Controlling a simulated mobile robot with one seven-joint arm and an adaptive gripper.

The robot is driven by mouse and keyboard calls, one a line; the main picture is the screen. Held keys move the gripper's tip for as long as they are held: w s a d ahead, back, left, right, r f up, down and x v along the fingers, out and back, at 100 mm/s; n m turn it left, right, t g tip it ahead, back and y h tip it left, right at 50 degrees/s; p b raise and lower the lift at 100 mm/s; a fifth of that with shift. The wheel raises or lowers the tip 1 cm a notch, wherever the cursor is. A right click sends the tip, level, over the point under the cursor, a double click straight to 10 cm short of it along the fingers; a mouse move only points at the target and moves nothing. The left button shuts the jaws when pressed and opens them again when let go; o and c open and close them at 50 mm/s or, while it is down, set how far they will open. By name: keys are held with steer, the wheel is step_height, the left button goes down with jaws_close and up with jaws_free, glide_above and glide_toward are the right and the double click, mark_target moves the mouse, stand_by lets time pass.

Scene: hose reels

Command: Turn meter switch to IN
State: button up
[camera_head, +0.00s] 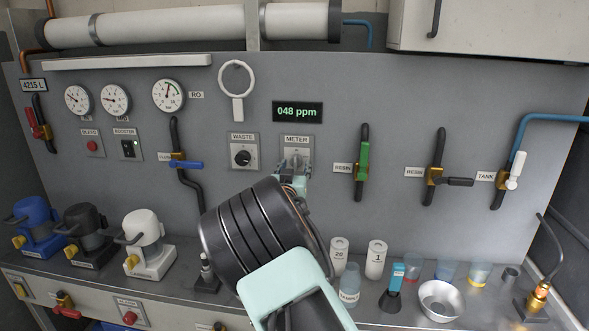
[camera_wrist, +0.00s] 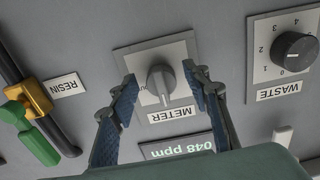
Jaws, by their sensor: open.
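The meter switch (camera_wrist: 161,82) is a grey knob with a raised grip bar on a light square plate labelled METER. In the wrist view it appears upside down, with most plate lettering hidden or too small to read. My gripper (camera_wrist: 160,88) is open, with one blue-padded finger on each side of the knob and a visible gap to each. I cannot tell how deep the fingertips reach. In the head view the meter plate (camera_head: 297,150) is on the grey panel under the green display, and my gripper (camera_head: 295,180) covers its lower part.
The WASTE dial (camera_head: 242,157) is just left of the meter plate. The blue-handled valve (camera_head: 186,163) is further left, and the green RESIN valve (camera_head: 362,160) is to the right. Cartridges, cups and a metal bowl (camera_head: 440,300) stand on the counter below.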

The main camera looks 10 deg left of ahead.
steer(key=shift+s, duration=0.15)
steer(key=s, duration=1.1)
steer(key=shift+s+a, duration=0.2)
steer(key=shift+s, duration=0.2)
